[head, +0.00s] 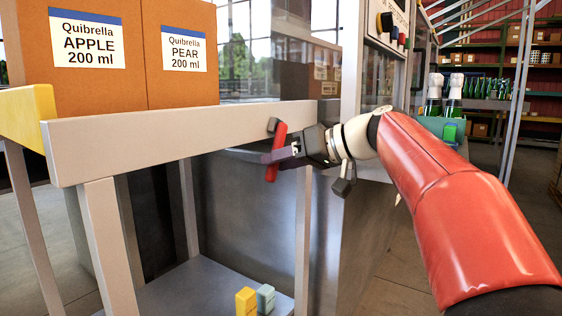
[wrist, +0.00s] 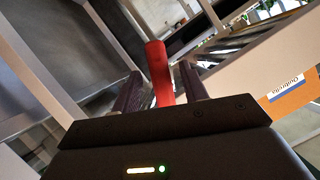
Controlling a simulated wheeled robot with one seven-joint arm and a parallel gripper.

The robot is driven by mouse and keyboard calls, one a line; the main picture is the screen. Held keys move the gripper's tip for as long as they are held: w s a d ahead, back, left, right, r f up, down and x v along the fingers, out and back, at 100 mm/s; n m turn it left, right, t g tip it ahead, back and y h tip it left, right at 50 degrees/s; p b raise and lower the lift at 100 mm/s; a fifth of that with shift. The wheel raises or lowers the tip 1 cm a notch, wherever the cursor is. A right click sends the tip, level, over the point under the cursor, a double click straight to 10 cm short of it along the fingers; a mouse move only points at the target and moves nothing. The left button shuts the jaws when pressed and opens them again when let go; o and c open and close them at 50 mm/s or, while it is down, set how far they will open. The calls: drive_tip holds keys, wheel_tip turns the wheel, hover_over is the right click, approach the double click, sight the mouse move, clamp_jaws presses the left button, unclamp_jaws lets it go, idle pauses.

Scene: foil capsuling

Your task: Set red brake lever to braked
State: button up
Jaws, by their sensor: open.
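The red brake lever (head: 276,152) hangs from a dark pivot at the right end of the pale table rail, its lower end tilted a little to the left. My gripper (head: 268,157) is at the lever, reaching in from the right. In the wrist view the red lever (wrist: 160,72) stands between the two dark fingers of my gripper (wrist: 162,88). The fingers are open, one on each side of it, with a gap visible on the right. I cannot tell whether the left finger touches the lever. The lever's lower part is hidden behind the gripper body in the wrist view.
Two cardboard boxes, labelled apple (head: 92,85) and pear (head: 183,80), stand on the table above the rail (head: 150,140). A machine with a control panel (head: 392,25) is at the right. Yellow (head: 246,301) and pale green (head: 265,298) blocks sit on the lower shelf.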

drive_tip(key=v, duration=0.7)
drive_tip(key=shift+d+p, duration=0.2)
drive_tip(key=shift+p, duration=0.2)
drive_tip(key=shift+s, duration=0.15)
drive_tip(key=s+d+f+m+h+p, duration=0.2)
drive_tip(key=s+f+h+p, duration=0.3)
drive_tip(key=s+f, duration=0.5)
drive_tip(key=s+d+f+m+h+p, duration=0.2)
drive_tip(key=s+f+m+h+p, duration=0.3)
drive_tip(key=s+f, duration=0.5)
drive_tip(key=s+h+p, duration=0.1)
drive_tip(key=s+h, duration=0.1)
drive_tip(key=s, duration=0.2)
drive_tip(key=shift+s+d+f+g, duration=0.2)
drive_tip(key=shift+s+d+g, duration=0.2)
